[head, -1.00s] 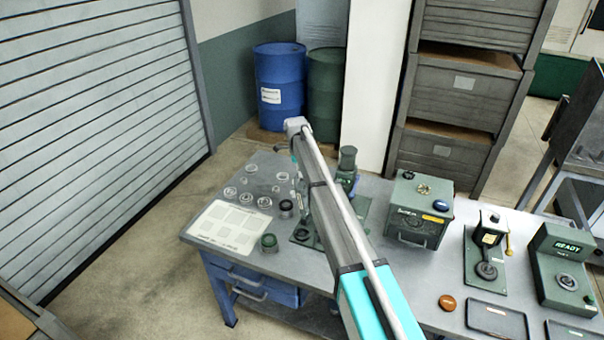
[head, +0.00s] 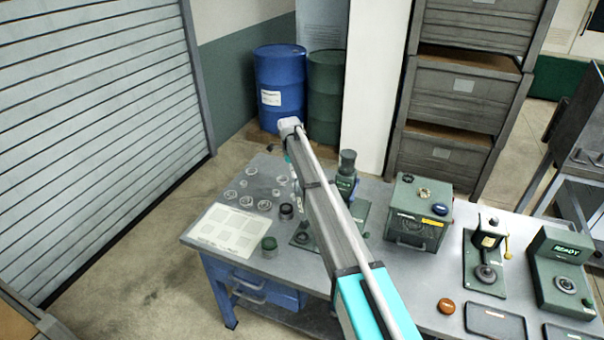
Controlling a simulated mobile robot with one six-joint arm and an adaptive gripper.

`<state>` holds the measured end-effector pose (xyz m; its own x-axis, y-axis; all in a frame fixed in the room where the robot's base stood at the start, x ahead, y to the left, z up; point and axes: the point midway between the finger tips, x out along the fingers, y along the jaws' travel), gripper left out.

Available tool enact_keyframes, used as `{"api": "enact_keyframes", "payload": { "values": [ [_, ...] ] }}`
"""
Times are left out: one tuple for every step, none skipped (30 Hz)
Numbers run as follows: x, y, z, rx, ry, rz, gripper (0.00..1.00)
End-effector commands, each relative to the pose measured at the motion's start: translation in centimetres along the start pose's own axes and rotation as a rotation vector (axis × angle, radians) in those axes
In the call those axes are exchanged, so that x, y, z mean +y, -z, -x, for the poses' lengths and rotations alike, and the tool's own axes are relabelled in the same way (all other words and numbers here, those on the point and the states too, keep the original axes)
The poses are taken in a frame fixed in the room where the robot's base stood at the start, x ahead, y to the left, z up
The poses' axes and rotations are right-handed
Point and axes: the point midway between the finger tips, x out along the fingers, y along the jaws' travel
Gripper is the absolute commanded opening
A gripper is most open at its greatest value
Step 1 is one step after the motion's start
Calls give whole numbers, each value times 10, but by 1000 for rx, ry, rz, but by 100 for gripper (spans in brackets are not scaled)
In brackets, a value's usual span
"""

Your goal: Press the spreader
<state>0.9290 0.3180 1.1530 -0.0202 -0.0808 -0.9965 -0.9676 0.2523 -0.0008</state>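I cannot tell for sure which thing is the spreader. A short green cylinder with a dark base (head: 269,246) stands at the table's front left, by a pale marked sheet. A dark round piece (head: 286,211) stands behind it. A green press-like device with a column (head: 347,163) stands near the table's middle; my arm hides part of it and of its base plate. My gripper (head: 294,178) hangs below the arm's far end, over the table's left half. It is small and partly hidden by the arm. I cannot see whether its fingers are open or shut, or touching anything.
The pale sheet (head: 232,231) and several clear rings (head: 247,201) lie on the table's left. A green box with knobs (head: 417,215), a small lever device (head: 486,262), a green unit reading READY (head: 565,268), an orange disc (head: 446,305) and dark trays (head: 496,322) fill the right.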

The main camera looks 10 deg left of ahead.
Motion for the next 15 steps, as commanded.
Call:
{"api": "enact_keyframes", "payload": {
  "values": [
    [-1, -3, 8, 3, 0, 0, 0],
    [-1, -4, 11, 4, -1, -1, 0],
    [-1, -5, 14, 5, -1, -2, 0],
    [-1, -6, 17, 6, -1, -2, 0],
    [-1, -7, 20, 6, -1, -3, 0],
    [-1, -8, 23, 7, -1, -4, 0],
    [-1, -10, 26, 8, -2, -4, 0],
    [-1, -11, 28, 9, -2, -5, 0],
    [0, -13, 32, 9, -2, -5, 0],
    [0, -15, 35, 10, -2, -5, 0],
    [0, -16, 37, 10, -2, -5, 0],
    [0, -19, 41, 11, -3, -5, 0],
    [0, -20, 44, 11, -3, -5, 0],
    [0, -22, 46, 12, -3, -5, 0],
    [0, -24, 50, 12, -3, -5, 0]
  ]
}}
